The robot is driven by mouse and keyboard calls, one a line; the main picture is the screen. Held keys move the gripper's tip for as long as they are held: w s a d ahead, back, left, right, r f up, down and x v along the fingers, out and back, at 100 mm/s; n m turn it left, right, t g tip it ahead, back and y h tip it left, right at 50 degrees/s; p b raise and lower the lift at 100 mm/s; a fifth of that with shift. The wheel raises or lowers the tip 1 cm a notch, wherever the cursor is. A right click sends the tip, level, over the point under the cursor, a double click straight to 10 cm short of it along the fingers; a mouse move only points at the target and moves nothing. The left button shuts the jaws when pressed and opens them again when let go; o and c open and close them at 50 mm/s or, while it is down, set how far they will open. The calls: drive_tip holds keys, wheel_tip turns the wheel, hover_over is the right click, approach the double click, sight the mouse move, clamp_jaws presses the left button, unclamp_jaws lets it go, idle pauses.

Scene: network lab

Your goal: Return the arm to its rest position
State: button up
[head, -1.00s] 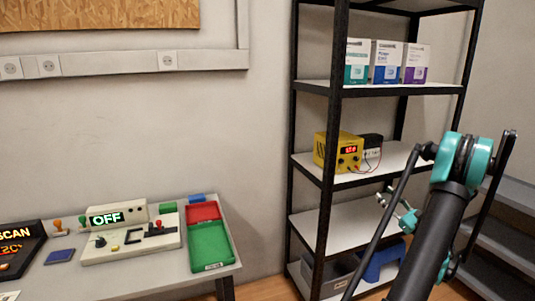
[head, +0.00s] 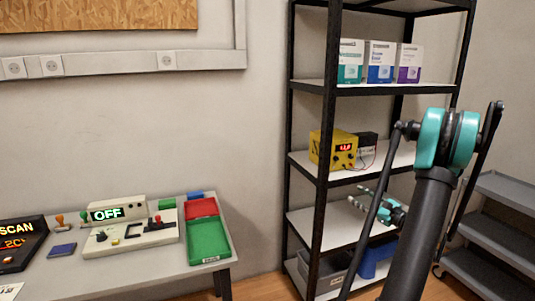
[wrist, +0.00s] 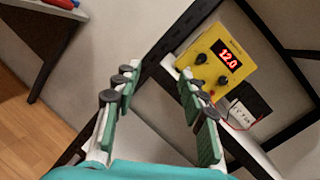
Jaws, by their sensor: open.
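My arm rises at the right of the head view, a dark link with a teal joint at its top. My gripper (head: 378,207) shows behind the arm, in front of the shelf rack's lower middle shelf. In the wrist view my gripper (wrist: 160,100) is open, its two green-padded fingers apart with nothing between them. Past the fingertips in the wrist view is a yellow power supply (wrist: 222,58) with a red display. It also stands on a middle shelf in the head view (head: 332,150). The gripper is apart from it.
The black-framed shelf rack (head: 326,120) stands close to my arm and holds several boxes (head: 380,62). A table (head: 165,268) at the left carries an OFF-display panel (head: 130,238), a red tray (head: 202,207) and a green tray (head: 208,241). A grey shelf unit (head: 500,230) stands at the right.

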drive_tip(key=s+a+f+n+g+h, duration=0.1)
drive_tip(key=s+a+f+n+g, duration=0.1)
drive_tip(key=s+a+n+g, duration=0.3)
drive_tip(key=s+a+f+n+h, duration=0.1)
drive_tip(key=s+a+f+n, duration=0.15)
drive_tip(key=a, duration=0.45)
drive_tip(key=s+a+f+n+g+h, duration=0.1)
drive_tip(key=s+a+n+g+h, duration=0.2)
drive_tip(key=a, duration=0.4)
drive_tip(key=s+d+f+n+g+h, duration=0.1)
drive_tip(key=s+f+n+h, duration=0.2)
drive_tip(key=s+n, duration=0.3)
drive_tip(key=s+d+f+n+g+h, duration=0.1)
drive_tip(key=s+n, duration=0.5)
drive_tip(key=s, duration=0.7)
wheel_tip(320, 180, down, 2)
drive_tip(key=shift+s+d+f+g+h, duration=0.15)
drive_tip(key=shift+g+h, duration=0.35)
drive_tip(key=shift+h, duration=0.5)
